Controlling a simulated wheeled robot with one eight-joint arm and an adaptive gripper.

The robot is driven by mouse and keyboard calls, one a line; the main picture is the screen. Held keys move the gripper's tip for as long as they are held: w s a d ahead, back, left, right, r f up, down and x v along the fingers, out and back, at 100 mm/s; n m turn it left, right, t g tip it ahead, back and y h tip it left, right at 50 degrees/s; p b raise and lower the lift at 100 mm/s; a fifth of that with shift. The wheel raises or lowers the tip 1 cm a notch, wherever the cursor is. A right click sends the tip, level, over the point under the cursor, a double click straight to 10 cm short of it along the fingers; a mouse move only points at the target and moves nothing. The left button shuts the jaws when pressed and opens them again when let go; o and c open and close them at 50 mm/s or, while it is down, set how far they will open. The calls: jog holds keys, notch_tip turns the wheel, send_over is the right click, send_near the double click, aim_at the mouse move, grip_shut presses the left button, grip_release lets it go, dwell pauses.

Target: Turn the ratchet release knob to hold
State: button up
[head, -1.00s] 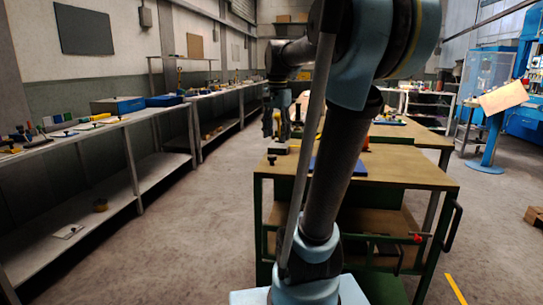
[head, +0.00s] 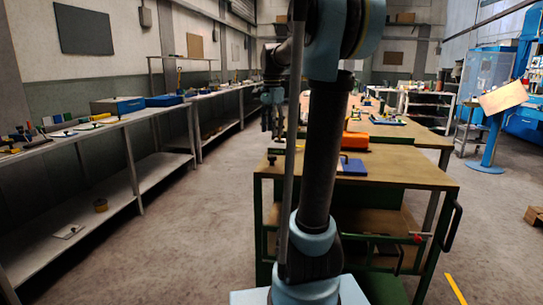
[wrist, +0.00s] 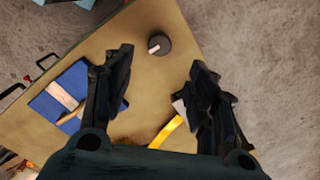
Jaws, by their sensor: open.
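The dark round knob (wrist: 158,44) with a pale mark on its top stands on the tan bench top (wrist: 150,90) near a corner, in the wrist view. In the head view a small dark knob shape (head: 272,157) shows at the bench's near left corner. My gripper (wrist: 163,70) is open and empty in the wrist view. The knob lies just beyond the fingertips, roughly centred between them, not gripped. In the head view my gripper (head: 270,125) hangs by the bench's left side, partly hard to make out. Any hold marking is too small to tell.
A blue plate (wrist: 68,97) with a pale strip lies left of the knob. A yellow strip (wrist: 168,132) lies behind the fingers. An orange case (head: 355,141) stands farther back on the bench. A long shelf (head: 150,115) runs along the left, with open floor between.

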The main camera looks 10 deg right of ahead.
aim_at(272, 156)
notch_tip(272, 156, down, 11)
jog(key=shift+r, duration=0.1)
dwell(0.3)
jog(key=c, duration=1)
